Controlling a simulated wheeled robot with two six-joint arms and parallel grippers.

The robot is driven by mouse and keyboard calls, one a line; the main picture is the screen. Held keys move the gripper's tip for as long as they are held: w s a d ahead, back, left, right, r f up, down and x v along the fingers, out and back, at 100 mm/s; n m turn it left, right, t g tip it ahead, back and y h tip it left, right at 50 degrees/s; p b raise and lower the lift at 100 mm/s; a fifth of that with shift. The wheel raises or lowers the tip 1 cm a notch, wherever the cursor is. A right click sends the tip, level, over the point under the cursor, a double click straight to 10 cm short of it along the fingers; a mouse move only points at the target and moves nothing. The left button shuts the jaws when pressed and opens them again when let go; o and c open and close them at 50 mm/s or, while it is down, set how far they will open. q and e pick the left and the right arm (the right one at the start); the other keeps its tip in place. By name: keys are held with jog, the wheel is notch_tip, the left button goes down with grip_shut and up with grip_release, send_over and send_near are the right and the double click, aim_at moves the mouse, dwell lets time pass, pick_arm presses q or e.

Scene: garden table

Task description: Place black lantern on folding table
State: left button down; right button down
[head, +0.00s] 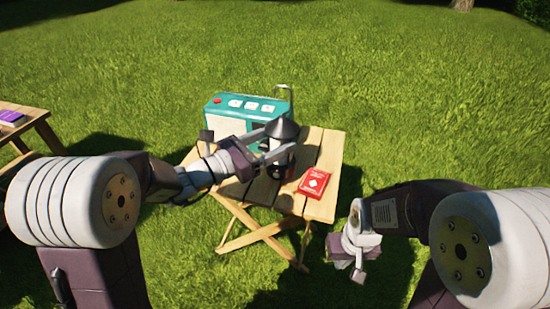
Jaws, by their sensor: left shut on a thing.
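The black lantern (283,129), with a dark cone-shaped top, is over the middle of the wooden folding table (325,155) in the head view. My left gripper (275,147) comes in from the left and is shut on the lantern below its top. The lantern looks about upright. Its lower part is partly hidden by the gripper and in shade, so I cannot tell whether its base touches the tabletop. My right gripper (352,262) hangs over the grass at the table's front right, apart from the table. Its fingers are too unclear to tell open from shut.
A teal radio-like box (245,106) stands at the table's back, close behind the lantern. A red card pack (314,184) lies at the front right. The table's right side is bare. Another wooden table (38,118) with a purple item (10,117) is at far left.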

pick_arm(q)
notch_tip(320, 180, down, 4)
jog(key=b, duration=0.3)
jog(key=shift+f+b, duration=0.2)
jog(key=shift+b, duration=0.1)
jog(key=shift+r, duration=0.25)
jog(key=shift+c, duration=1.5)
grip_release()
jog(key=shift+f, duration=0.1)
jog(key=shift+p, duration=0.3)
